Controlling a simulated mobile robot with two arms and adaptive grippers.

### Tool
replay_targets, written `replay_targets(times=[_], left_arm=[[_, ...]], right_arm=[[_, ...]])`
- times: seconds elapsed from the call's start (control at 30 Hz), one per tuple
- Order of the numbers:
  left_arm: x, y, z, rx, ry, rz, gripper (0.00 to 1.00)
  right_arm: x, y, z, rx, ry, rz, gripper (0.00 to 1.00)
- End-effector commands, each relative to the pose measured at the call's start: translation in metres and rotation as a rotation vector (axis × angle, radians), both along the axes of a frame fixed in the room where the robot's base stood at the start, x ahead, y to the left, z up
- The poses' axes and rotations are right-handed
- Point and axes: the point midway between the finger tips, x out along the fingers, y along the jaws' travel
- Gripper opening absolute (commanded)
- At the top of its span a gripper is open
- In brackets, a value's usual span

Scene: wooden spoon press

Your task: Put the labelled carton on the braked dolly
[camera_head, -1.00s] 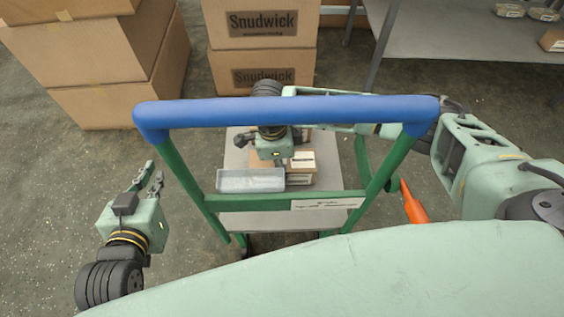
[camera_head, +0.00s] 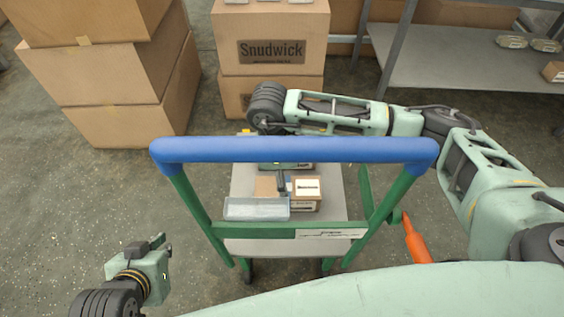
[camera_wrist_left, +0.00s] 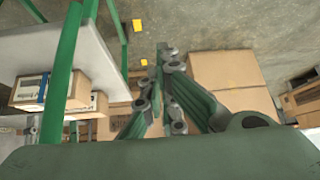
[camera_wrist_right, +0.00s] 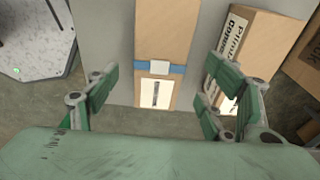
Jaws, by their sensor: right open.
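The dolly has a blue handle bar (camera_head: 295,150), a green frame and a grey deck (camera_head: 338,185). A brown carton with blue tape and a white barcode label (camera_wrist_right: 155,45) is on the grey deck; it also shows in the left wrist view (camera_wrist_left: 62,88). In the right wrist view my right gripper (camera_wrist_right: 162,85) is open, one finger on each side of this carton, with gaps. In the head view that gripper is mostly hidden behind the handle. My left gripper (camera_head: 160,241) is empty, left of the dolly; its fingertips look together in the left wrist view (camera_wrist_left: 165,50).
A second carton with printed lettering (camera_wrist_right: 245,50) stands close right of the taped one. A clear grey tray (camera_head: 257,208) is near the handle. Large stacked boxes (camera_head: 115,75), Snudwick boxes (camera_head: 270,50) and a metal shelf (camera_head: 455,60) stand beyond. An orange object (camera_head: 415,240) is at right.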

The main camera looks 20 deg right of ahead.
Motion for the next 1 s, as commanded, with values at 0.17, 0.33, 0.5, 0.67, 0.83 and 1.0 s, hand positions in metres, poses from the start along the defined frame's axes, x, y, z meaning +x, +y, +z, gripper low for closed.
replay_targets(times=[0.17,0.33,0.5,0.67,0.83,1.0], left_arm=[[-0.030,0.010,-0.012,0.030,0.140,0.011,0.00],[-0.046,0.015,-0.018,0.044,0.210,0.017,0.00],[-0.051,0.016,-0.019,0.048,0.229,0.018,0.00],[-0.050,0.016,-0.019,0.048,0.228,0.018,0.00],[-0.050,0.016,-0.019,0.048,0.228,0.018,0.00],[-0.049,0.015,-0.019,0.047,0.228,0.018,0.00]], right_arm=[[0.002,0.003,0.030,-0.001,-0.002,0.000,0.75],[0.001,0.005,0.043,0.000,0.000,0.001,0.75],[0.001,0.006,0.046,-0.001,0.000,0.000,0.75],[0.001,0.006,0.045,0.000,0.000,0.000,0.75],[0.002,0.006,0.045,0.000,0.000,0.000,0.75],[0.002,0.006,0.049,0.000,0.000,0.000,0.75]])
